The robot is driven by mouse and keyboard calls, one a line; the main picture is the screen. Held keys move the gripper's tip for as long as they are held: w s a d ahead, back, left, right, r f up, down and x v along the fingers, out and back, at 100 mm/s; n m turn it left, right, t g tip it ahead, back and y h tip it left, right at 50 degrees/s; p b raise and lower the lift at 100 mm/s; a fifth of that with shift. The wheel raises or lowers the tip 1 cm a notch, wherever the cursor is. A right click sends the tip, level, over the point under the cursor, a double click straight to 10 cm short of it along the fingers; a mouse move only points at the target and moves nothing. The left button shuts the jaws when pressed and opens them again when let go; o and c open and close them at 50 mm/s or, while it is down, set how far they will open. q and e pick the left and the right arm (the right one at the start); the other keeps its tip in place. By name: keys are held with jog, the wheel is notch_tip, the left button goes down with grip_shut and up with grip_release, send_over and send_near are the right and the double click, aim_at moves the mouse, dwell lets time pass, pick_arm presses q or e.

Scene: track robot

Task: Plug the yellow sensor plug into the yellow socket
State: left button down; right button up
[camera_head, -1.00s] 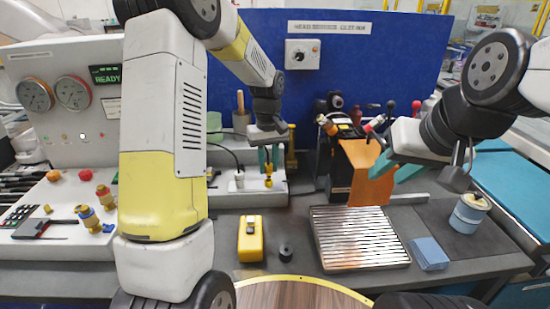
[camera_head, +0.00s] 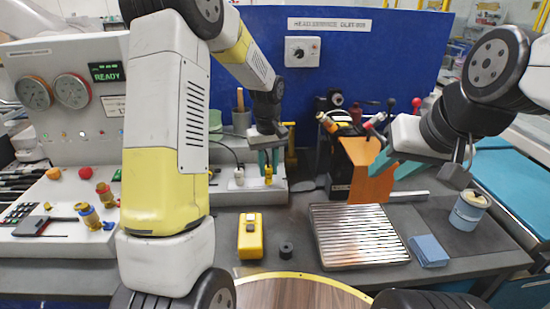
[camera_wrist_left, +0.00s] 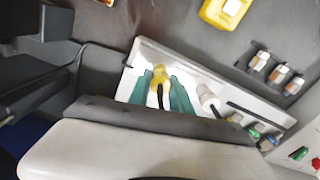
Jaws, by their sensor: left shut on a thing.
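My left gripper (camera_head: 268,164) has its teal fingers shut on the yellow sensor plug (camera_head: 268,175), above the white panel (camera_head: 220,196) at the back of the bench. The wrist view shows the yellow plug (camera_wrist_left: 158,76) between the two fingers, with a black cable. The yellow socket cannot be made out. A white plug (camera_head: 239,176) stands upright in the panel, left of the yellow one.
A yellow handheld device (camera_head: 250,236) and a small black ring (camera_head: 286,249) lie on the bench. A ribbed metal plate (camera_head: 358,237), blue cloths (camera_head: 428,250) and a blue tin (camera_head: 468,210) are on the right. The orange panel (camera_head: 368,172) stands near my right gripper.

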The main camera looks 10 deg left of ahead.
pick_arm(q)
jog(key=shift+f, duration=0.35)
jog(key=c, duration=1.1)
grip_release()
jog(key=shift+r, duration=0.15)
notch_tip(320, 180, up, 7)
jog(key=shift+r, duration=0.25)
